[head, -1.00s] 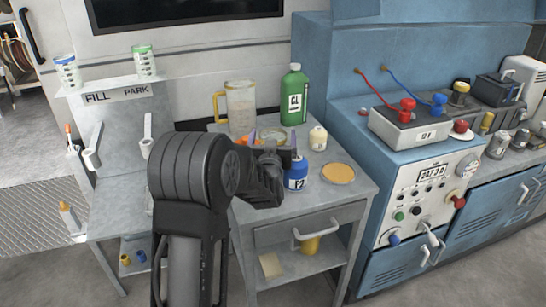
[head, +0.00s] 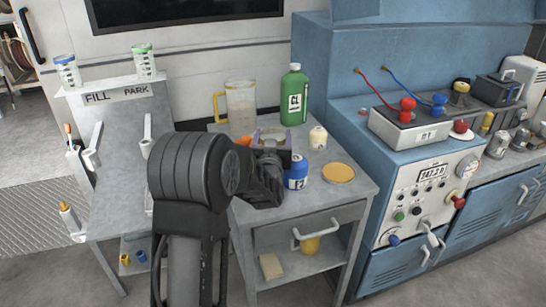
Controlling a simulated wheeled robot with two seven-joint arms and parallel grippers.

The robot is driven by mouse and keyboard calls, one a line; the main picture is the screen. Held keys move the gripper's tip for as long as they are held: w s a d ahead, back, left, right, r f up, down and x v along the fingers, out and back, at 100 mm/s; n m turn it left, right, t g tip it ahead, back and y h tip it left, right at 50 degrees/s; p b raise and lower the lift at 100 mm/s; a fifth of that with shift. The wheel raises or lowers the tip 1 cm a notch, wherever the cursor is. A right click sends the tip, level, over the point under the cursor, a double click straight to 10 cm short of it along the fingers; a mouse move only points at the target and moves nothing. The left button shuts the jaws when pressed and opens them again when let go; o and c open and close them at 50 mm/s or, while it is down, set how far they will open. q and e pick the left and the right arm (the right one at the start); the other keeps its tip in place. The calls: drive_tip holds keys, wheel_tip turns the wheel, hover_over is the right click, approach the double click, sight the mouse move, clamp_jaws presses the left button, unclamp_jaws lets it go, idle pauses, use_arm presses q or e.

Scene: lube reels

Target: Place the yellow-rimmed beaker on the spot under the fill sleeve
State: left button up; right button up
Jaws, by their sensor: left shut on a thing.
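My left gripper (head: 270,147) is over the grey side table (head: 342,198), shut on what looks like the yellow-rimmed beaker (head: 269,133). Only a little of the beaker's top shows; my wrist and fingers hide the rest, so I cannot tell whether it touches the tabletop. The fill sleeve (head: 93,157) is a white angled tube below the FILL label (head: 97,97) on the grey stand at the left. The spot under it is not clearly visible. My right gripper is not in view.
A jug with a yellow handle (head: 241,106) and a green bottle (head: 294,97) stand behind my gripper. The park sleeve (head: 147,150) is right of the fill sleeve.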

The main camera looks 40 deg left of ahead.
use_arm(q)
clamp_jaws()
drive_tip(key=shift+r, duration=0.1)
wheel_tip(320, 180, up, 10)
drive_tip(key=shift+p, duration=0.45)
idle(0.4)
